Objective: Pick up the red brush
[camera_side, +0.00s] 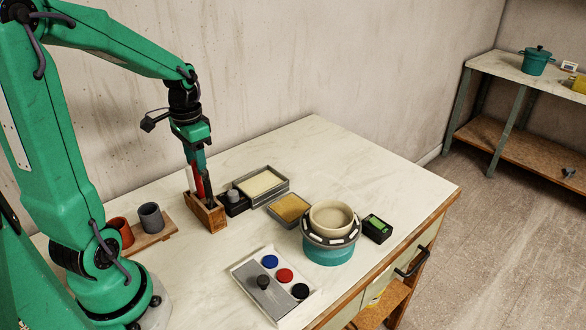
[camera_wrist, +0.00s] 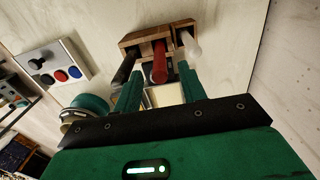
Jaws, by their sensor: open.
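The red brush (camera_side: 199,186) stands handle-up in a wooden holder (camera_side: 212,217) on the table. In the wrist view the red brush (camera_wrist: 159,66) is in the middle slot of the holder (camera_wrist: 132,39), between a dark handle (camera_wrist: 122,68) and a pale one (camera_wrist: 190,46). My gripper (camera_side: 203,178) points down over the holder. In the wrist view my gripper (camera_wrist: 159,74) is open, with the red handle between its two fingers. I cannot tell whether either finger touches it. The brush's lower end is hidden in the holder.
A dark box with a grey knob (camera_side: 234,200) and trays (camera_side: 262,185) stand close right of the holder. Cups (camera_side: 151,217) sit on a board at left. The wall is behind.

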